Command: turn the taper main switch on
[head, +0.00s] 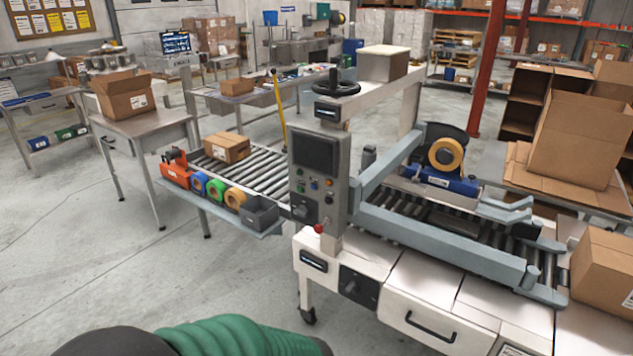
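The taper (450,240) is a pale grey carton-sealing machine with a roller bed, side rails and a tape head, standing at the centre right. Its grey control panel (318,175) faces me, with a dark screen, several small coloured buttons and a black rotary knob (300,211) at the lower left. A red ball-ended knob (319,229) sits at the panel's bottom edge. Another black switch plate with a rotary knob (351,287) is on the white base. I cannot tell which of these is the main switch, nor read its setting. Neither gripper is in view.
A roller conveyor (262,168) with a small carton and a side shelf of tape rolls adjoins the taper's left. A steel table (150,126) with an open carton stands farther left. A carton (604,268) is at the right edge. The floor at left is clear.

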